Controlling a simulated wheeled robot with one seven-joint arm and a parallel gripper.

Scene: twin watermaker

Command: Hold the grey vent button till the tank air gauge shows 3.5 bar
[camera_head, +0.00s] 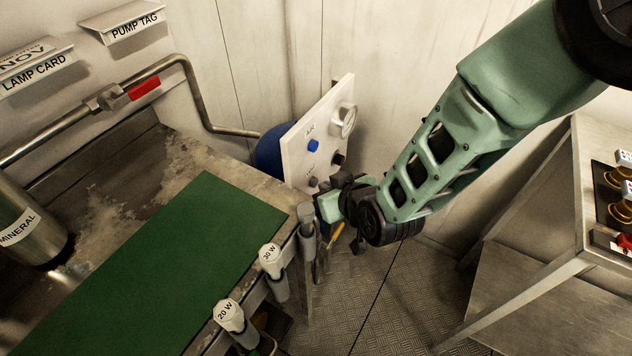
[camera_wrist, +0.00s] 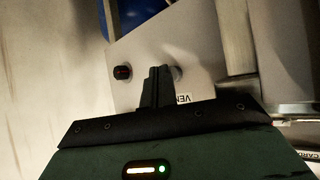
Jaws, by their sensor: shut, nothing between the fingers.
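The white panel (camera_head: 302,150) stands beside the bench, with a blue tank (camera_head: 268,150) behind it. It carries a round gauge (camera_head: 346,120), whose reading is too small to make out, a blue button (camera_head: 313,145) and a dark knob (camera_head: 338,158). The grey vent button (camera_head: 313,181) is low on the panel. My gripper (camera_head: 328,190) is shut and empty, close in front of the panel's lower part. In the wrist view the fingertips (camera_wrist: 157,72) point at the panel beside the partly hidden "VEN" label. A blurred grey button (camera_wrist: 177,73) shows at their right; contact cannot be told.
A bench with a green mat (camera_head: 170,270) lies left of the panel. Lamp holders marked 30 W (camera_head: 270,256) and 20 W (camera_head: 228,314) line its edge. A metal table (camera_head: 560,210) stands at the right. Floor (camera_head: 370,300) is clear between them.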

